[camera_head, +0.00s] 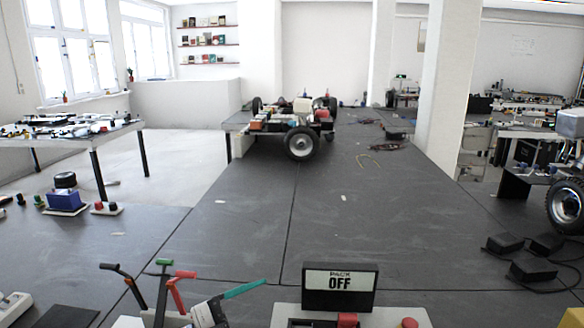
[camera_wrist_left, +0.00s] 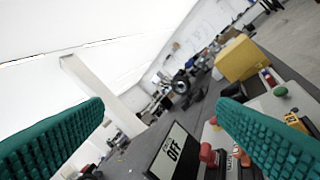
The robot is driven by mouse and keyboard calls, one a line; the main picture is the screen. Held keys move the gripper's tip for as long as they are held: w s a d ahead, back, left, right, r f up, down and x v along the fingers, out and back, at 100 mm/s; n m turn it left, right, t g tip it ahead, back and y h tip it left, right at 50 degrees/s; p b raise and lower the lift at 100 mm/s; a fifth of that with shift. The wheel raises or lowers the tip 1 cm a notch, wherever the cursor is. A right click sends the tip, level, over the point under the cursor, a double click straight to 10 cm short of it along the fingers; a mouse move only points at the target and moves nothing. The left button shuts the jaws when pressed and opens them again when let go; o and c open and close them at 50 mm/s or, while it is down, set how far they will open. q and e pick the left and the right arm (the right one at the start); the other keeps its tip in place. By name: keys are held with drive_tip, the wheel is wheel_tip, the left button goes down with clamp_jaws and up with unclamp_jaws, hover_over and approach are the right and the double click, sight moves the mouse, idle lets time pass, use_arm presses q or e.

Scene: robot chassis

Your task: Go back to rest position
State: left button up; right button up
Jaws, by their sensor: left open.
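My left gripper shows in the left wrist view (camera_wrist_left: 161,106) as two green ribbed fingers spread wide apart, with nothing between them. In the head view, a green finger-like strip at the bottom, left of the display, appears to be part of it. A black display reading "PACK OFF" (camera_head: 340,288) stands on a pale control panel (camera_head: 285,314) at the bottom centre. It also shows beyond the fingers in the left wrist view (camera_wrist_left: 172,152). My right gripper is in neither view.
Black, green and red handled tools (camera_head: 165,285) stand at the bottom left. Red knobs (camera_head: 409,323) sit on the panel, with a yellow box (camera_wrist_left: 238,60) beyond. A wheeled chassis (camera_head: 300,125) stands farther back. Black blocks (camera_head: 533,268) lie at right. The middle of the table is clear.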

use_arm(q)
drive_tip(key=w+a+f+n+t+y, duration=0.1)
drive_tip(key=a+n+t+y, duration=1)
drive_tip(key=n, duration=0.5)
drive_tip(key=s+a+f+n+g+y, duration=0.3)
drive_tip(key=f+y, duration=0.1)
drive_tip(key=f, duration=0.2)
drive_tip(key=s+a+f+n+g+y, duration=0.2)
drive_tip(key=s+a+f+y, duration=0.15)
drive_tip(key=f, duration=0.25)
drive_tip(key=s+d+f+m+g, duration=0.1)
drive_tip(key=s+f+g, duration=0.5)
drive_tip(key=s, duration=0.3)
drive_tip(key=s+d+f+g, duration=0.1)
drive_tip(key=s+f+g, duration=0.45)
drive_tip(key=s, duration=0.45)
wheel_tip(320, 180, down, 26)
drive_tip(key=r, duration=0.1)
drive_tip(key=s+a+f+g, duration=0.2)
drive_tip(key=s+f, duration=1.4)
drive_tip(key=s, duration=0.1)
drive_tip(key=shift+a+f+h, duration=0.3)
drive_tip(key=shift+h, duration=0.05)
